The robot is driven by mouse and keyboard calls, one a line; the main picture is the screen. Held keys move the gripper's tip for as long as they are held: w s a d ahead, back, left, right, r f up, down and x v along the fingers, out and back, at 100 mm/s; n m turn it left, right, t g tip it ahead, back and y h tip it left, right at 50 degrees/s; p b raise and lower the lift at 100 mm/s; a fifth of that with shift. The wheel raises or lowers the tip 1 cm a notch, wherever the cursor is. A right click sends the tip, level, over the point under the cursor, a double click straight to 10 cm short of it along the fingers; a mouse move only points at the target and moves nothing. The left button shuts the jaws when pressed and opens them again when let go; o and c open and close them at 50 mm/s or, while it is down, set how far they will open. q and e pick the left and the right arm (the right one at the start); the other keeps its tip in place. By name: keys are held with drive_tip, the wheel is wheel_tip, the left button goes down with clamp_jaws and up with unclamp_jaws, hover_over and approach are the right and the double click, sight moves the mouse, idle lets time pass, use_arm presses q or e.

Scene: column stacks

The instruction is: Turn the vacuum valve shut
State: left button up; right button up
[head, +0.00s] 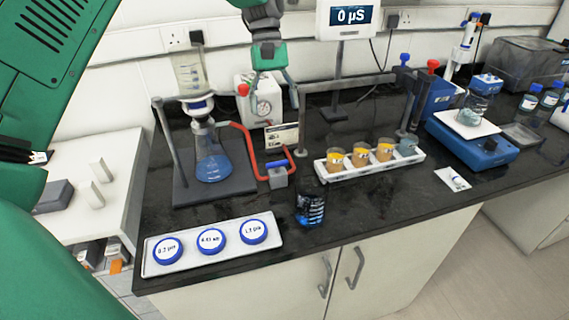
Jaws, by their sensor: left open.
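The vacuum valve (278,178) is a small grey block with a blue lever (277,164) on top, standing on the black bench. The lever lies roughly level, left to right in the picture. A red hose (246,137) loops beside the valve from the filter flask (212,160), which holds blue liquid. A white vacuum pump (246,108) with a round gauge and red knob stands behind. My left gripper (274,92) is open and empty at top centre, in front of the pump's upper part in the picture and apart from the valve. My right gripper is not in view.
A small label card (282,135) stands just behind the valve. A rack of sample cups (343,176) is to the right.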

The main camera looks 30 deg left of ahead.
sight(277, 162)
use_arm(q)
drive_tip(key=x, duration=1.2)
drive_tip(key=shift+d+r, duration=0.1)
drive_tip(key=shift+d, duration=0.15)
drive_tip(key=shift+s+d+f, duration=0.15)
drive_tip(key=shift+d+f, duration=0.05)
drive_tip(key=shift+f, duration=0.1)
drive_tip(key=shift+a+f, duration=0.2)
drive_tip(key=a, duration=0.2)
drive_tip(key=shift+a+f, duration=0.4)
drive_tip(key=shift+a, duration=0.2)
drive_tip(key=c, duration=0.5)
drive_tip(key=shift+d+f, duration=0.1)
drive_tip(key=shift+d, duration=0.1)
drive_tip(key=c, duration=0.6)
drive_tip(key=shift+d, duration=0.8)
drive_tip(key=shift+c, duration=0.3)
drive_tip(key=shift+s+d+r, duration=0.1)
drive_tip(key=shift+d+r, duration=0.15)
drive_tip(key=shift+r, duration=0.05)
drive_tip(key=shift+a, duration=0.35)
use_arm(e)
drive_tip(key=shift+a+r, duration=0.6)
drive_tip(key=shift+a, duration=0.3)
